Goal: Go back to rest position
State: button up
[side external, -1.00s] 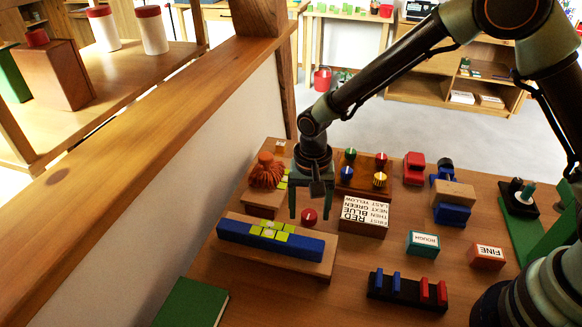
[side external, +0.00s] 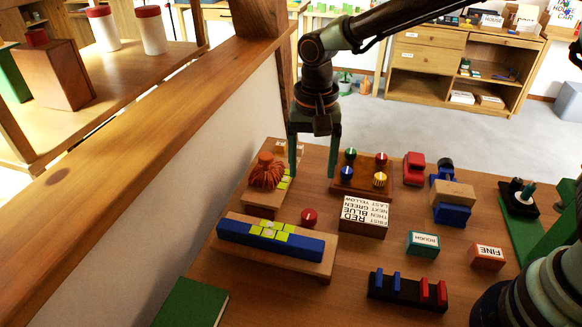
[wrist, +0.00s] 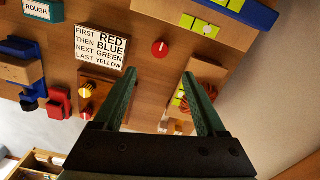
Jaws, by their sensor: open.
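My gripper (side external: 313,168) hangs over the back of the bench with its two green fingers spread and nothing between them. In the wrist view my gripper (wrist: 158,88) also shows its fingers apart and empty, above bare wood. A red knob (side external: 309,217) stands on the bench in front of it, clear of the fingers. The blue beam with yellow-green blocks (side external: 270,240) lies on a wooden board nearer the camera. A brown ribbed object (side external: 266,175) sits left of my gripper on a wooden block.
A stand with several coloured knobs (side external: 361,180) is right of my gripper, behind a lettered block (side external: 364,217). Blocks marked ROUGH (side external: 423,243) and FINE (side external: 487,256) stand at the right. A timber rail (side external: 150,130) runs along the left. Space above the bench is open.

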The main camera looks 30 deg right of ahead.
jog(key=s+d+r+n+t, duration=0.2)
jog(key=s+d+r, duration=0.3)
jog(key=d, duration=0.3)
jog(key=s+d+r+n+t, duration=0.3)
jog(key=s+d+r, duration=0.3)
jog(key=d, duration=0.3)
jog(key=shift+s+d+n+t, duration=0.3)
jog(key=shift+s+n, duration=0.1)
jog(key=shift+n, duration=0.4)
